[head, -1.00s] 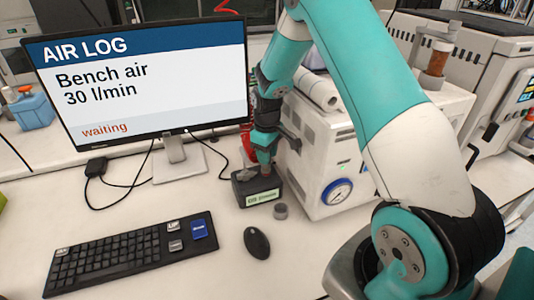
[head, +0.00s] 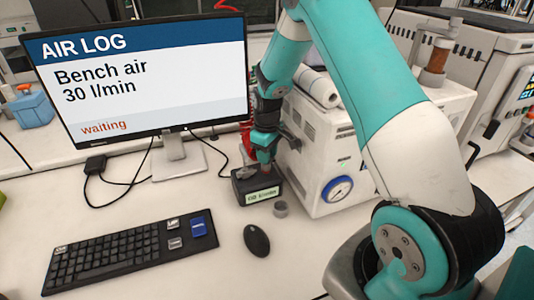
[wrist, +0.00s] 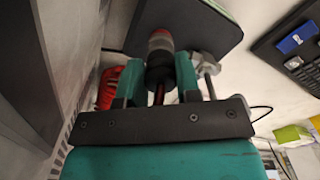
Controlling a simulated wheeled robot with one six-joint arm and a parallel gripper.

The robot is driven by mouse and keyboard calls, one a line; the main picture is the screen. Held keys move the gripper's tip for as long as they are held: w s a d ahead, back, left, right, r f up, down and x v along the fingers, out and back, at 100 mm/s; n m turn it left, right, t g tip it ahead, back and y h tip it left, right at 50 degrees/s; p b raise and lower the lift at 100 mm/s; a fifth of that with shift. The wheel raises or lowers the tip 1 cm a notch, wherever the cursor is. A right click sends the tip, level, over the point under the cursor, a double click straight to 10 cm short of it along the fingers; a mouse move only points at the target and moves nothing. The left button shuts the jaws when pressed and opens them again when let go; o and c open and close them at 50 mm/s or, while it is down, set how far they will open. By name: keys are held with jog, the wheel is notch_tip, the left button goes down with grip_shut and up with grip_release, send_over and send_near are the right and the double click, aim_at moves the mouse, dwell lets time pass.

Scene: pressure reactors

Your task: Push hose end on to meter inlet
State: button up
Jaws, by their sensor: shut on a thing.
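The meter (head: 258,187) is a dark box with a pale green label, standing on the bench below my gripper (head: 265,150). Its dark top also shows in the wrist view (wrist: 207,22). In the wrist view my gripper's teal fingers (wrist: 159,78) are shut on the hose end (wrist: 159,62), a dark round piece. A grey and reddish collar (wrist: 160,40) lies in line beyond it, at the meter. The fingers hide part of the join, so I cannot tell whether the hose end is fully seated. A silver fitting (wrist: 206,66) sits just right of the fingers.
The monitor (head: 140,82) reads "waiting". A small grey ring (head: 280,209), a mouse (head: 257,240) and a keyboard (head: 130,252) lie in front. A red object (wrist: 108,88) is left of the fingers.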

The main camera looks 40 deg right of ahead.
jog(key=shift+s+f, duration=0.1)
jog(key=shift+f, duration=0.15)
jog(key=o, duration=1.6)
jog(key=shift+c, duration=0.2)
jog(key=shift+r, duration=0.1)
jog(key=shift+r+p, duration=2.6)
jog(key=shift+r, duration=0.9)
